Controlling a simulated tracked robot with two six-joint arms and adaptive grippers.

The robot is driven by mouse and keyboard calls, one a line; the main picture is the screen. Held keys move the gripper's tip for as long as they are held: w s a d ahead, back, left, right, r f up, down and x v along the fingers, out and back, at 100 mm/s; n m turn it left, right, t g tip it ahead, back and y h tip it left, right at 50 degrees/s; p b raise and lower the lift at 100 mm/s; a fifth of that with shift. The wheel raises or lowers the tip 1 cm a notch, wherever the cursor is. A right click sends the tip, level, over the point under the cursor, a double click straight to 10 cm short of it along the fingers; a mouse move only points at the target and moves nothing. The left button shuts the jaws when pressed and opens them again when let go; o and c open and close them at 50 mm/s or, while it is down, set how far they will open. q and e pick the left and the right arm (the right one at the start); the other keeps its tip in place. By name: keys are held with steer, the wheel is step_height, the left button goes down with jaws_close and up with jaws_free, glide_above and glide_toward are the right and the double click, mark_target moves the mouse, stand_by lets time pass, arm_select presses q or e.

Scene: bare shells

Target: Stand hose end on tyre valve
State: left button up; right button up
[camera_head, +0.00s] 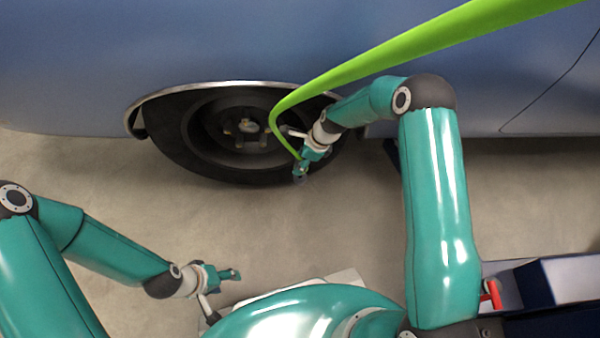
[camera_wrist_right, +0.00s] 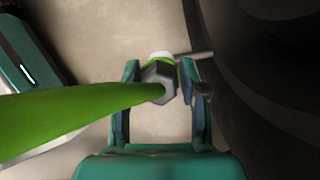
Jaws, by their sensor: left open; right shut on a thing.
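The green hose (camera_head: 400,50) runs down from the upper right to my right gripper (camera_head: 301,168), in front of the tyre (camera_head: 180,150). In the right wrist view the hose end, with a grey hex nut (camera_wrist_right: 160,80) and a pale ring beyond it, is between the two teal fingers, which are shut on it. A thin grey rod (camera_wrist_right: 196,54) and a dark round knob (camera_wrist_right: 203,91) show beside the right finger; I cannot tell whether either is the tyre valve. I cannot pick out the valve in the head view. My left gripper (camera_head: 233,274) is open and empty, low over the floor.
The blue car side (camera_head: 60,60) spans the top, with a chrome-edged wheel arch over the wheel. A dark blue box-like thing (camera_head: 570,280) with a red part (camera_head: 492,292) is at the lower right. The concrete floor (camera_head: 130,195) left of the middle is clear.

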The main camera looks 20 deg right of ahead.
step_height(320, 180, down, 5)
steer(key=shift+r+b, duration=0.1)
steer(key=shift+b, duration=0.75)
steer(key=o, duration=1.2)
steer(key=shift+o, duration=0.2)
steer(key=p+v, duration=0.4)
steer(key=v, duration=0.7)
steer(key=s+a+f+n, duration=0.2)
steer(key=s+n, duration=0.5)
steer(key=s, duration=0.1)
steer(key=s+a+f+n, duration=0.2)
steer(key=s+a+n, duration=0.1)
steer(key=s+n, duration=0.4)
steer(key=s+a+f+n+g, duration=0.1)
steer(key=s+a+n, duration=0.2)
steer(key=s+n, duration=0.4)
steer(key=s, duration=0.3)
steer(key=shift+f, duration=0.4)
